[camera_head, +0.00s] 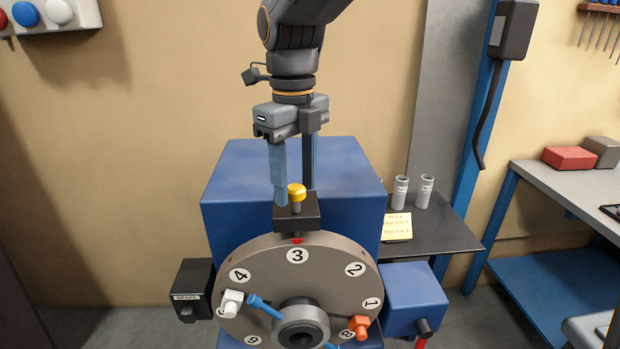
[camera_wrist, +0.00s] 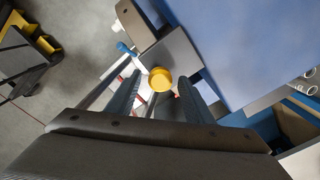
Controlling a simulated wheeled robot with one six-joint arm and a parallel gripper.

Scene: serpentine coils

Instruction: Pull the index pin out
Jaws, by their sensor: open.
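The index pin (camera_head: 297,191) has a yellow knob and stands upright in a black block (camera_head: 290,212) above the numbered grey disc (camera_head: 262,262). The red pointer below the block is at number 3. My gripper (camera_head: 294,196) points down with its two fingers open around the knob's level. In the wrist view the yellow knob of the pin (camera_wrist: 160,79) lies between the two fingertips (camera_wrist: 162,88), with a gap on each side. Whether a finger touches the knob cannot be told. The pin's lower part is hidden in the block.
A blue housing (camera_head: 235,190) stands behind the disc. White (camera_head: 231,300) and orange (camera_head: 358,325) fittings and a blue-handled piece (camera_head: 263,306) are on the disc. At right are a dark shelf (camera_head: 450,232) with two grey cylinders and a yellow note (camera_head: 397,226).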

